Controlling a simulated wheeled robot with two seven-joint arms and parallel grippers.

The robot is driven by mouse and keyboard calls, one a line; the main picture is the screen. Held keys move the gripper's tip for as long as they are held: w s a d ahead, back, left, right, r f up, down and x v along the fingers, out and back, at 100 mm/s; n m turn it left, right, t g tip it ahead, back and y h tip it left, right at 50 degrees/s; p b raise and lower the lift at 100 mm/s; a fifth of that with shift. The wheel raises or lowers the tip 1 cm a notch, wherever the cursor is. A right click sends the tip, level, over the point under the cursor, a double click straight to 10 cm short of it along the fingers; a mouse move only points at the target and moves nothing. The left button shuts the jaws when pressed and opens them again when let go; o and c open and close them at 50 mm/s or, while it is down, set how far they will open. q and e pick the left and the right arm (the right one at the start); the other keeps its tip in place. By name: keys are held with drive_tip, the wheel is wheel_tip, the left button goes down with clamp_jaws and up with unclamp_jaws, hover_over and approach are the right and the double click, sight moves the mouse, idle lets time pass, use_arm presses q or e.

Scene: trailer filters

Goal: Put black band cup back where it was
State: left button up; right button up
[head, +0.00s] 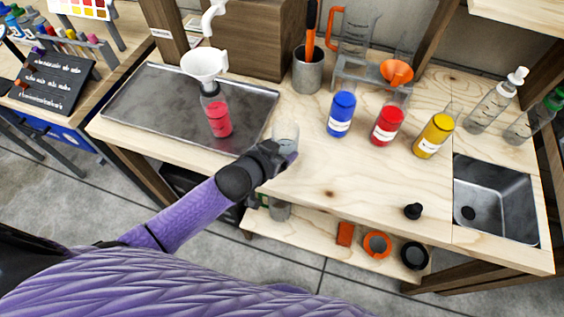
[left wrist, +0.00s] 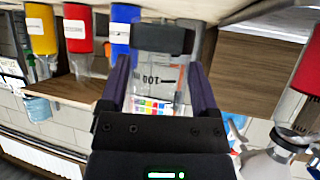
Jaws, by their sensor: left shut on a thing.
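My left gripper (head: 279,158) is shut on a clear cup (head: 285,131) near the table's front edge, to the right of the metal tray. In the left wrist view the gripper (left wrist: 158,72) has a finger on each side of the cup (left wrist: 155,68). The cup has printed marks reading 100 and a black band (left wrist: 163,38) at one end. In the head view the gripper hides the cup's lower part, and I cannot tell whether it touches the table. My right gripper is not in view.
A metal tray (head: 128,108) holds a red-filled bottle (head: 217,117) with a white funnel (head: 204,64). Blue (head: 341,114), red (head: 387,125) and yellow (head: 433,135) bottles stand behind. A small black stopper (head: 413,211) lies near a sink (head: 497,200). The front-middle tabletop is clear. A lower shelf (head: 318,235) holds orange and black rings.

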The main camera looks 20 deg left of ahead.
use_arm(q)
wheel_tip(320, 180, down, 4)
drive_tip(key=shift+r+b, duration=0.25)
drive_tip(key=shift+b, duration=0.55)
drive_tip(key=shift+r, duration=0.1)
drive_tip(key=o, duration=1.3)
drive_tip(key=shift+r+p, duration=0.15)
drive_tip(key=shift+p, duration=0.15)
drive_tip(key=p+v, duration=0.5)
drive_tip(key=v, duration=0.6)
drive_tip(key=s+a+f+n+g+y, duration=0.1)
drive_tip(key=s+a+f+g+y, duration=0.15)
drive_tip(key=s+f, duration=0.55)
drive_tip(key=s+a+f+g+y, duration=0.15)
drive_tip(key=s+f+g, duration=0.35)
drive_tip(key=f, duration=0.5)
drive_tip(key=s+f+g, duration=0.1)
drive_tip(key=s+f, duration=0.2)
drive_tip(key=s, duration=0.4)
drive_tip(key=s+f+g, duration=0.2)
drive_tip(key=s+f, duration=0.1)
drive_tip(key=s, duration=0.5)
drive_tip(key=shift+s+d, duration=0.2)
drive_tip(key=shift+d, duration=0.25)
